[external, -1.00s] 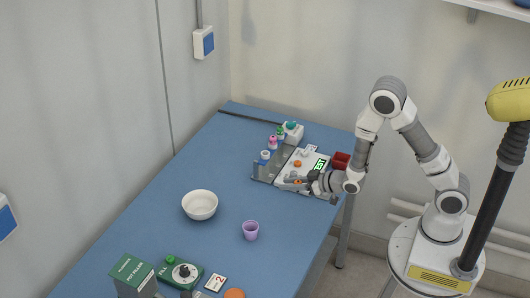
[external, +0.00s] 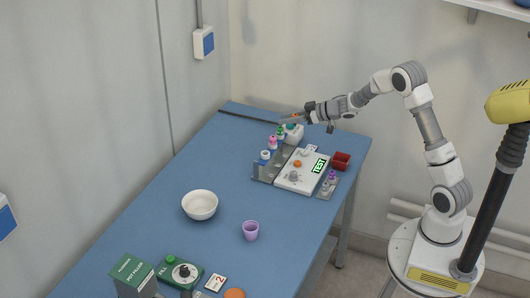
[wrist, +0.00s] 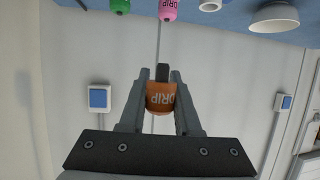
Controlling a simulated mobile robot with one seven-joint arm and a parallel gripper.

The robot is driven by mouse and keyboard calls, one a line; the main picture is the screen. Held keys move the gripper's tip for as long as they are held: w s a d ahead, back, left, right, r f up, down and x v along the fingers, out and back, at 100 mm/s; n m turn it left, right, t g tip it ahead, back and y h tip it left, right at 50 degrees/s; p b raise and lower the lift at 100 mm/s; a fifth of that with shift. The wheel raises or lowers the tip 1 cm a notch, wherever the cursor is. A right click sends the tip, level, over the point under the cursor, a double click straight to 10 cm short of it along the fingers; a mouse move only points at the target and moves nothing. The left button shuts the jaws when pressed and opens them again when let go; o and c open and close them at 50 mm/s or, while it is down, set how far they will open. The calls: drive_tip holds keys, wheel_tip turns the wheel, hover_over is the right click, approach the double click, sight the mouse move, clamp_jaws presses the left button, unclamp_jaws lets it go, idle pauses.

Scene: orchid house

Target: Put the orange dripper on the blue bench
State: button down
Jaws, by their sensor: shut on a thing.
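My gripper (external: 290,119) is shut on the orange dripper (wrist: 160,98), which carries the word DRIP. In the wrist view the dripper sits between the two fingers. In the external view my gripper is raised above the far end of the blue bench (external: 165,225), pointing left near the green dripper and the white box; the orange dripper shows there only as a small patch. The bench also shows at the top of the wrist view (wrist: 238,15).
Green (external: 281,130), pink (external: 272,142) and blue-marked (external: 265,155) drippers stand in a grey rack. A white bowl (external: 200,205) and purple cup (external: 250,231) stand nearer, with bare bench around.

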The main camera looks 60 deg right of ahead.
drive_tip(key=shift+d, duration=0.2)
drive_tip(key=w+a+f+b, duration=0.2)
drive_tip(key=w+a+f, duration=0.5)
drive_tip(key=f, duration=0.3)
drive_tip(key=shift+w+a+f, duration=0.2)
drive_tip(key=shift+w+a, duration=0.2)
drive_tip(key=shift+a, duration=0.45)
drive_tip(key=shift+f+b, duration=0.3)
drive_tip(key=shift+f, duration=0.05)
drive_tip(key=c, duration=0.6)
unclamp_jaws()
drive_tip(key=shift+r, duration=0.1)
